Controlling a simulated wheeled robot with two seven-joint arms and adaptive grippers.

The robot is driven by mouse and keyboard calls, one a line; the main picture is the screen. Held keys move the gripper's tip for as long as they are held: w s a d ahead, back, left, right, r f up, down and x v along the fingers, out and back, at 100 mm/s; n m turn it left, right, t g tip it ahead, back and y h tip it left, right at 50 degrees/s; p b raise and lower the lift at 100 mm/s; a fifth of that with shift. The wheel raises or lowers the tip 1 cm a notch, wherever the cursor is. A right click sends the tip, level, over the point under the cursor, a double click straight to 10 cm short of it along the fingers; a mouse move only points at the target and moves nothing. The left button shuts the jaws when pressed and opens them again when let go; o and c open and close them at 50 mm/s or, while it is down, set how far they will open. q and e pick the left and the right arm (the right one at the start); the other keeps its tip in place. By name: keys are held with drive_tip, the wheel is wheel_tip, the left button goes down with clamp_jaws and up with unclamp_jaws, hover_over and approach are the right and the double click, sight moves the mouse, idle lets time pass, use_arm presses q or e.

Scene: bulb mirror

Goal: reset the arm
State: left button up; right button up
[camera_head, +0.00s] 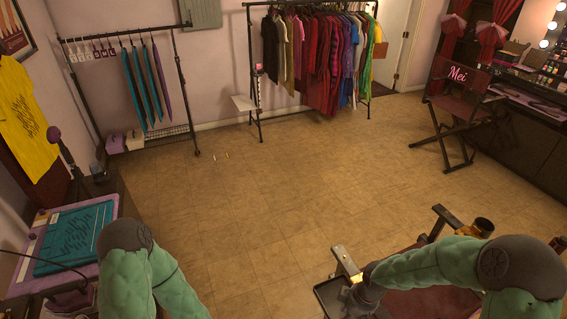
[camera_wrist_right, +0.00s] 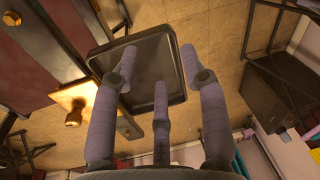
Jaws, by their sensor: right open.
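My right arm (camera_head: 430,266), covered in green, reaches in from the lower right in the head view. Its gripper (camera_head: 366,296) is a small dark shape beside a black tray (camera_head: 325,293), mostly hidden by the arm. In the right wrist view the gripper (camera_wrist_right: 158,72) has its purple-grey fingers spread apart with nothing between them. The black tray (camera_wrist_right: 148,62) lies beyond the fingers; I cannot tell whether they touch it. My left arm (camera_head: 138,275) is bent at the bottom left of the head view, and its gripper is out of sight.
A wooden piece with a brass knob (camera_wrist_right: 74,116) is beside the tray. Clothes racks (camera_head: 258,100) line the back, and a director's chair (camera_head: 460,108) is at the right.

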drive_tip(key=s+a+f+m+b, duration=0.1)
drive_tip(key=s+a+f+m, duration=0.2)
drive_tip(key=f, duration=0.2)
drive_tip(key=s+a+f+m+y+b, duration=0.1)
drive_tip(key=s+a+f+m+b, duration=0.1)
drive_tip(key=f, duration=0.4)
drive_tip(key=s+a+f+m+y+b, duration=0.1)
drive_tip(key=s+a+f+m, duration=0.3)
drive_tip(key=f+m, duration=0.1)
drive_tip(key=shift+s+a+f+b, duration=0.3)
drive_tip(key=shift+f+b, duration=0.05)
drive_tip(key=shift+f, duration=0.35)
